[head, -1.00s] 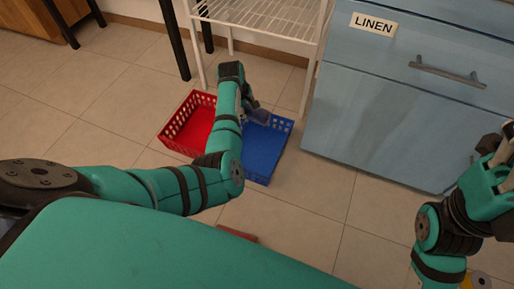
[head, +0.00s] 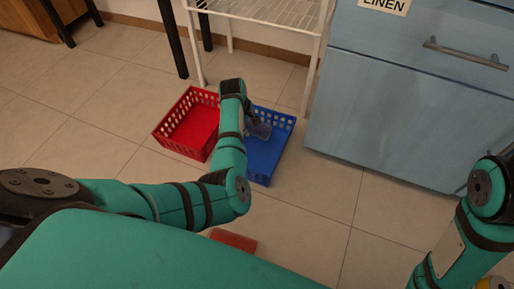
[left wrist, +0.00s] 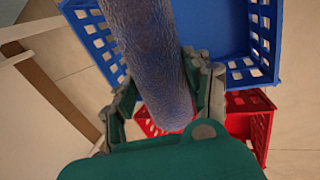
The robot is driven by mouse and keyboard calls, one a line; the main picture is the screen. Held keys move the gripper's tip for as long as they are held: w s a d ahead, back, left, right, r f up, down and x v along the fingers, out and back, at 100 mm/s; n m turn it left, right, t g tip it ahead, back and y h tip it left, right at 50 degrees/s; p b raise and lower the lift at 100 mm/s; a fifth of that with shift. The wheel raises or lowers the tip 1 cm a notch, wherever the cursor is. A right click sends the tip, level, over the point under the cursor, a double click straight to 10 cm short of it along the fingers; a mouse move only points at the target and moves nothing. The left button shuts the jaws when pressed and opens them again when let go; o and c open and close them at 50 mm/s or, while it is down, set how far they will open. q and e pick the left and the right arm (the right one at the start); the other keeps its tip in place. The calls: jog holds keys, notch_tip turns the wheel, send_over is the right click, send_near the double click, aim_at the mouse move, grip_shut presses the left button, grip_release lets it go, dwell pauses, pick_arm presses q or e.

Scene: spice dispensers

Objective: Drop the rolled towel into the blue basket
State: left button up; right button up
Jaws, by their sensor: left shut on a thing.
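The rolled towel (left wrist: 152,60) is blue-grey. In the left wrist view it lies between the two fingers of my left gripper (left wrist: 165,98), which is shut on it. In the head view the towel (head: 260,130) shows over the blue basket (head: 264,171), partly hidden by my left arm. The blue basket also shows behind the towel in the left wrist view (left wrist: 214,25). It is low, open-topped, has holes in its sides and stands on the floor. I cannot tell whether the towel touches it. My right gripper is out of the picture; only its arm shows at the right.
A red basket (head: 189,123) stands just left of the blue one. A white wire rack (head: 272,12) stands behind them. A blue drawer cabinet (head: 405,105) is at the right. A small red object (head: 233,240) lies on the tiled floor nearer to me.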

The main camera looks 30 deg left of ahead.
pick_arm(q)
jog(key=o, duration=1.3)
jog(key=v, duration=1.2)
jog(key=shift+a, duration=0.1)
